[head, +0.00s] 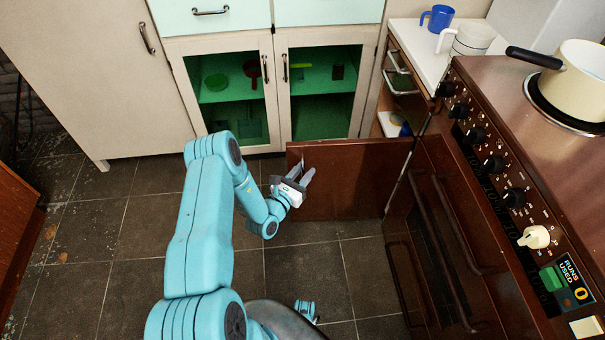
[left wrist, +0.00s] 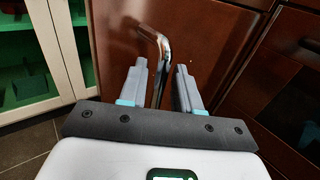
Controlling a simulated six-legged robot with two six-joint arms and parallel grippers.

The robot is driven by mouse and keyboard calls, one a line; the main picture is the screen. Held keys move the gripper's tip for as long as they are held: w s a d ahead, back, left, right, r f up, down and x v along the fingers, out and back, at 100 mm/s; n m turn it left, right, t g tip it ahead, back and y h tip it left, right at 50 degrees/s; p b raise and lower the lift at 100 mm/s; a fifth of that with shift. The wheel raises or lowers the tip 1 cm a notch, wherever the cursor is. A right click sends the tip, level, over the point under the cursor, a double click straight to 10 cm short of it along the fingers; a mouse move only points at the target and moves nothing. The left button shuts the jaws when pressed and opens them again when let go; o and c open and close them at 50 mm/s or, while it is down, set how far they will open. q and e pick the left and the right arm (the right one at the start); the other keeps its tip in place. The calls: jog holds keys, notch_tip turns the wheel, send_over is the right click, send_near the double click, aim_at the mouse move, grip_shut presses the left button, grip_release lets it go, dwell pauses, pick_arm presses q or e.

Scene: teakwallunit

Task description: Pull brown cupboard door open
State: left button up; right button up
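The brown cupboard door (head: 345,182) stands swung out from the unit beside the cooker, with an open cupboard space visible behind it. In the left wrist view the door's glossy panel (left wrist: 115,40) fills the upper middle. Its bent metal handle (left wrist: 161,50) runs down between the fingers of my left gripper (left wrist: 160,85). Gaps show between the fingers and the handle, so the gripper is around it but not closed on it. In the head view my left gripper (head: 303,180) is at the door's left, free edge. My right gripper is not in view.
A pale cabinet with glass doors (head: 285,72) stands behind the brown door. The cooker (head: 470,230) with a cream pot (head: 575,80) is at the right. Blue (head: 438,17) and white (head: 472,40) mugs stand on the counter. The tiled floor (head: 130,225) at left is clear.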

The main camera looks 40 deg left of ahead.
pick_arm(q)
jog(key=s+d+p, duration=0.2)
jog(key=s+d, duration=0.1)
jog(key=s, duration=1.3)
